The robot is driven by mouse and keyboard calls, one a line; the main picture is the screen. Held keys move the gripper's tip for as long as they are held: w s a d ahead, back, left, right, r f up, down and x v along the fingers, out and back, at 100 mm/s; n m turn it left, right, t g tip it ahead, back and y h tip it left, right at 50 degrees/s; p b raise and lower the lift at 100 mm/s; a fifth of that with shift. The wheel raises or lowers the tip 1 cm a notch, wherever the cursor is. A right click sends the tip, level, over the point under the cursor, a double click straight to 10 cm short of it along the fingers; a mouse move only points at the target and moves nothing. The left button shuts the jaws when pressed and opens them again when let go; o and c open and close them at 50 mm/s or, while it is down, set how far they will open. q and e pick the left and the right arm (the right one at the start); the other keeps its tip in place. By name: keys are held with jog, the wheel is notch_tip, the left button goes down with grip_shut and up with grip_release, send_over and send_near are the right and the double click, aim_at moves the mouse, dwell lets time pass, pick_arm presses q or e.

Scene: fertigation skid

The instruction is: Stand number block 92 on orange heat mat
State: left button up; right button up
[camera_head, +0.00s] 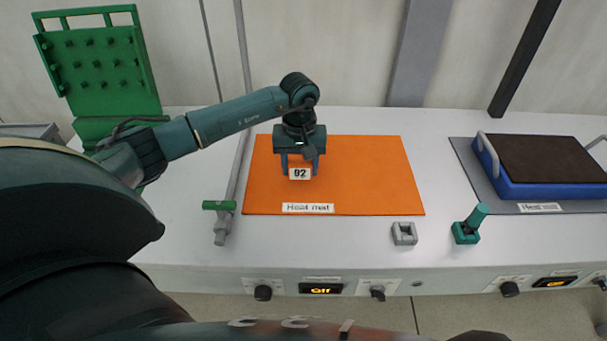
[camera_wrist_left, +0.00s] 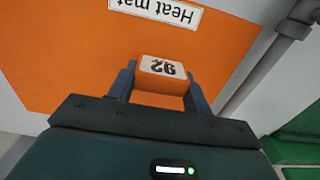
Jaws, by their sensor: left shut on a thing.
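The number block 92 (camera_head: 300,173) is a small block with a white face, orange below in the left wrist view (camera_wrist_left: 163,68). My left gripper (camera_head: 300,165) is shut on it, one blue finger on each side. The block is over the left half of the orange heat mat (camera_head: 375,170), behind its "Heat mat" label. I cannot tell whether its underside touches the mat. My right gripper is not in view.
A blue tray (camera_head: 540,170) sits on a grey mat at right. A green pegboard (camera_head: 98,70) stands back left.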

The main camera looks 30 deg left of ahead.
aim_at(300, 178)
pick_arm(q)
jog(key=shift+f, duration=0.35)
notch_tip(300, 178, down, 3)
jog(key=shift+f, duration=0.1)
jog(key=shift+f, duration=0.25)
jog(key=o, duration=1)
jog(key=shift+c, duration=0.2)
jog(key=shift+r, duration=0.15)
